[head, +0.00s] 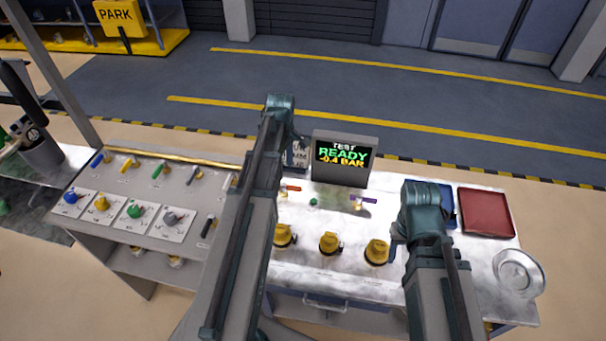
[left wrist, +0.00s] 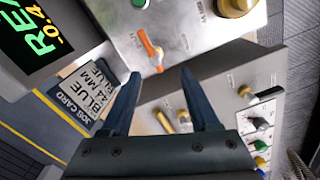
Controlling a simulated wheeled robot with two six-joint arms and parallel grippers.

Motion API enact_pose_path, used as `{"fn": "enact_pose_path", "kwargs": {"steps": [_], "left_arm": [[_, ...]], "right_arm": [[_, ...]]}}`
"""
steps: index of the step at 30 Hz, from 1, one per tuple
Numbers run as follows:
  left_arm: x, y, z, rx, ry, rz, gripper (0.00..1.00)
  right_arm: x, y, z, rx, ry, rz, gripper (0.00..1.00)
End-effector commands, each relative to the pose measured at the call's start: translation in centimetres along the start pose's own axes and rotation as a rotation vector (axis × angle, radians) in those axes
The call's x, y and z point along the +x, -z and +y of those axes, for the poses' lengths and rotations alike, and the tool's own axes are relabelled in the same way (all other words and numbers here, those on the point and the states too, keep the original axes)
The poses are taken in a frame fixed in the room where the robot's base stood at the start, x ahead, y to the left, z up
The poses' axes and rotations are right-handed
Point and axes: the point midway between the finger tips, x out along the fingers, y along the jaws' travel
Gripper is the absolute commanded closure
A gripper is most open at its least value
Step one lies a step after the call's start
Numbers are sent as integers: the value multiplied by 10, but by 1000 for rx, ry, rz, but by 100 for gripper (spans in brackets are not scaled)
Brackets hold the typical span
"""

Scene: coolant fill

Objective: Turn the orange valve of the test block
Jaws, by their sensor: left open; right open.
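The orange valve (head: 291,188) is a small lever handle on the pale test block, left of and in front of the display. The left wrist view shows the orange handle (left wrist: 151,47) close up, on a brass fitting. My left gripper (left wrist: 160,75) is open and empty, with its two dark fingertips just short of the handle and apart from it in the picture. In the head view my left arm hides this gripper. My right gripper is not visible in the head view; only my right arm shows over the right part of the bench.
The display (head: 342,160) reads TEST READY -0.4 BAR; a job card (left wrist: 98,94) reading BLUE 21 MM stands next to it. Several yellow caps (head: 330,242) line the block's front.

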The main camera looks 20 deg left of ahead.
Motion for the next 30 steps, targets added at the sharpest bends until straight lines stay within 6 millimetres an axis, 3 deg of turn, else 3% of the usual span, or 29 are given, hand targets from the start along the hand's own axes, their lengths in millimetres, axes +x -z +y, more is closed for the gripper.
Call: {"fn": "enact_pose_path", "kwargs": {"steps": [1,4,14,20,30], "left_arm": [[-4,13,1,-51,-2,-2,38],[-6,24,0,-108,-5,-3,38],[1,25,-1,-120,-6,-4,38],[18,25,-1,-119,-6,-4,38],[65,24,0,-118,-6,-4,38]], "right_arm": [[-4,0,0,0,0,0,50],[-6,0,0,1,0,0,50],[1,0,0,0,0,0,50],[18,1,-2,-3,-1,0,50],[65,4,-6,-11,-2,0,50]]}}
